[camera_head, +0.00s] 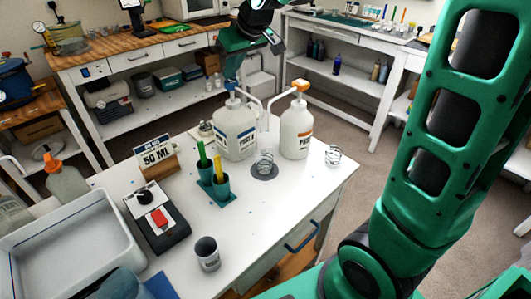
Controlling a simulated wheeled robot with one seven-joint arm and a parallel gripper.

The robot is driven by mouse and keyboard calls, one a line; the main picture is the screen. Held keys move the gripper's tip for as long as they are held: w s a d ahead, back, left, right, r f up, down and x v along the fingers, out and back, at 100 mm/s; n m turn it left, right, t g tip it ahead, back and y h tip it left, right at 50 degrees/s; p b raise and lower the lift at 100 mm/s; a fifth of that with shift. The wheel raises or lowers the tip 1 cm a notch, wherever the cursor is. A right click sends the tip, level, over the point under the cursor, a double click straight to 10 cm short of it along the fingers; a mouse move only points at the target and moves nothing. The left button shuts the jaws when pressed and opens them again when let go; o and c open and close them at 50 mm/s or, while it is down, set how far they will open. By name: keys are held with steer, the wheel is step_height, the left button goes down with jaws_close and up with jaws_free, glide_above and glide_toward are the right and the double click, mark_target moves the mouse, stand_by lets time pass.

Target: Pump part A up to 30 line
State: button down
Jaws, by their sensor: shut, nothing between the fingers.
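A white jug with a blue label (237,133) and a blue pump head stands on the white table. Its label reads PART; the letter after it is hard to read. A second white jug with an orange pump head (298,132) stands to its right. My gripper (231,83) is shut and points down right over the blue pump head; whether it touches is too small to tell. A clear cup with dark lines (264,164) stands on a grey disc in front of the jugs, near the spouts. Its fill level cannot be read. Another clear lined cup (333,155) stands further right.
Teal holders (214,185) carry green and yellow sticks. The table's front right is clear.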

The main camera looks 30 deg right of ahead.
steer(key=shift+s+f, duration=0.1)
steer(key=shift+f, duration=1.05)
steer(key=shift+r, duration=1.35)
steer(key=shift+f, duration=0.35)
steer(key=shift+r, duration=0.4)
steer(key=shift+r, duration=3)
